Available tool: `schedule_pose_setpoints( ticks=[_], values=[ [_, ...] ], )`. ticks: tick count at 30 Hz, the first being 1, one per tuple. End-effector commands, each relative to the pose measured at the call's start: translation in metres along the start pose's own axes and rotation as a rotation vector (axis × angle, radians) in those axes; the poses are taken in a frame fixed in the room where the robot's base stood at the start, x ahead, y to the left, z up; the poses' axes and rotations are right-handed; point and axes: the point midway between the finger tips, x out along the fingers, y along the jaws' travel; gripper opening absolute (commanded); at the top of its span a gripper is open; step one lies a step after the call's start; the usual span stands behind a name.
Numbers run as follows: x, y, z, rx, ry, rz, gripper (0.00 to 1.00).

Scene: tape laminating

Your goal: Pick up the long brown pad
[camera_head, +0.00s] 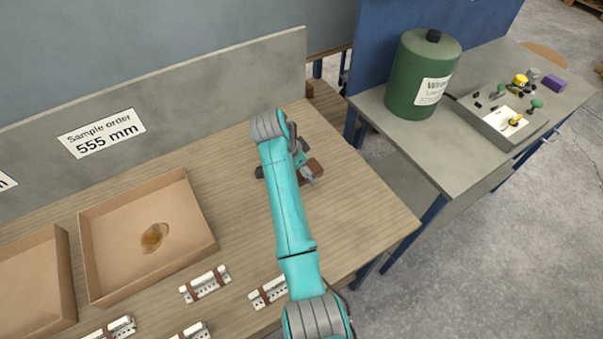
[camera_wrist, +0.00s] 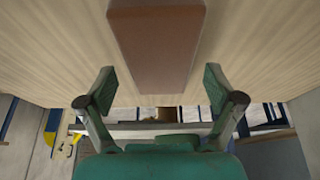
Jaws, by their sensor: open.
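The long brown pad (camera_wrist: 157,45) lies on the wooden table in the wrist view, at the top middle, its near end pointing toward my gripper. My gripper (camera_wrist: 158,82) is open, with one finger on each side of the line of the pad. The fingertips appear level with the pad's near half, apart from it on both sides. In the head view, a brown end of the pad (camera_head: 314,167) shows beside my gripper (camera_head: 305,172). My arm hides the rest of the pad there.
The wooden table (camera_head: 370,215) is clear to the right of my arm. Cardboard boxes (camera_head: 198,205) stand at the left, one with a brownish item (camera_head: 154,237) inside. Several white metal pieces (camera_head: 206,284) lie in front. A grey panel (camera_head: 230,80) borders the back.

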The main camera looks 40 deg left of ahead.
Motion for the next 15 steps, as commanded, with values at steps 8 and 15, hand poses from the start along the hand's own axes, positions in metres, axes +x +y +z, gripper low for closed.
schedule_pose_setpoints(
  ticks=[8,15],
  values=[
    [0.0017,-0.0001,0.0008,0.000,0.000,0.000,0.92],
    [0.0041,-0.0001,0.0019,0.000,0.000,0.000,0.92]
  ],
)
